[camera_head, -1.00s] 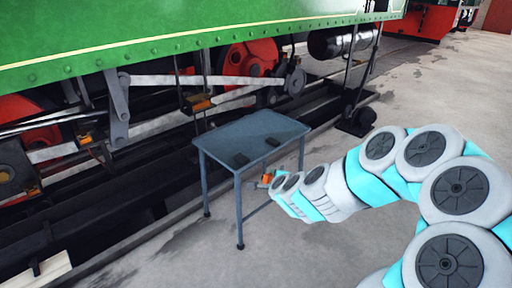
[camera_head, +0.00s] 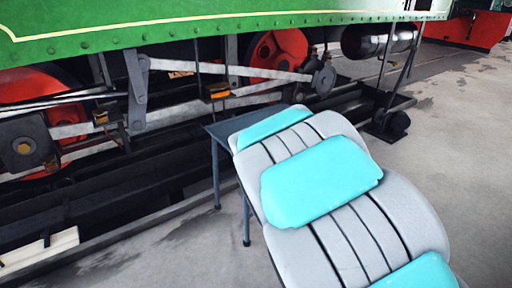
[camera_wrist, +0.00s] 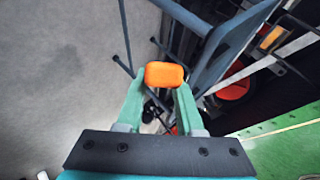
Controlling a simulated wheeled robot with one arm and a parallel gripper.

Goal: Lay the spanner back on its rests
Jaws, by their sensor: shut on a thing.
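In the wrist view my gripper (camera_wrist: 164,92) is shut on an orange block-like piece (camera_wrist: 165,74), which I take to be the spanner's grip seen end-on. The rest of the spanner cannot be made out. The blue-grey table (camera_wrist: 217,42) lies beyond the fingers, to the upper right, seen at a steep angle. In the head view only the table's left corner (camera_head: 218,131) and left legs show, because my arm covers the rest. My gripper, the spanner and the rests on the tabletop are hidden there.
The grey floor (camera_head: 455,120) is open to the right.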

